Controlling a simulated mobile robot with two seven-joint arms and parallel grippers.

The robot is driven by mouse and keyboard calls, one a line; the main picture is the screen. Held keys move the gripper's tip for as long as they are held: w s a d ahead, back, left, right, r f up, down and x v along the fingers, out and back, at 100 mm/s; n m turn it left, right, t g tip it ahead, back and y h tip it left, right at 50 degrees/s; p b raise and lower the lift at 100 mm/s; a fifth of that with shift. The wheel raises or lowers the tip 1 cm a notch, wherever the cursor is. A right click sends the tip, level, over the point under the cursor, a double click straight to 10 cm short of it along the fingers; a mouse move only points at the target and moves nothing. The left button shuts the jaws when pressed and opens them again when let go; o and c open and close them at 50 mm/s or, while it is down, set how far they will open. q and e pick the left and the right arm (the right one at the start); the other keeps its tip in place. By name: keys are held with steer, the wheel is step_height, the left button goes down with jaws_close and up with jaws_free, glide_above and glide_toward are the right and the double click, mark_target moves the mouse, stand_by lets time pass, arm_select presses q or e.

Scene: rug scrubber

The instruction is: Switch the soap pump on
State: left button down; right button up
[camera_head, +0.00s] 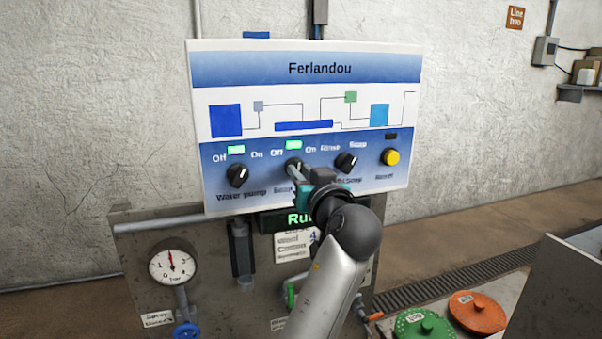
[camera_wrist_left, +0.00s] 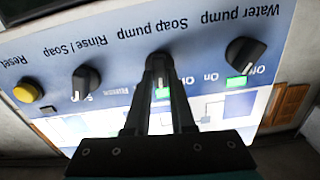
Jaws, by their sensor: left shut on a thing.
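The control panel (camera_head: 306,70), headed "Ferlandou", stands against the wall. Its soap pump knob (camera_wrist_left: 162,62) is dark and sits between the water pump knob (camera_head: 237,175) and the rinse/soap knob (camera_head: 346,162). My left gripper (camera_head: 294,169) is shut on the soap pump knob, one finger on each side in the left wrist view, which shows the panel upside down. The soap pump lamp (camera_head: 293,145) and water pump lamp (camera_head: 236,150) glow green. My right gripper is not in view.
A yellow reset button (camera_head: 390,157) sits right of the knobs, under a dark lamp (camera_head: 391,136). Below the panel are a green-lit display (camera_head: 300,219), a pressure gauge (camera_head: 173,264) and a blue valve wheel (camera_head: 187,331). Green and orange lids (camera_head: 477,312) are at lower right.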

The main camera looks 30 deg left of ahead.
arm_select(q)
steer(key=m, duration=0.4)
steer(key=shift+m, duration=0.3)
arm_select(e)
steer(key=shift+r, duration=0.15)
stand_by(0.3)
arm_select(q)
steer(key=c, duration=0.8)
jaws_free()
steer(key=shift+w, duration=0.1)
steer(key=shift+o, duration=0.2)
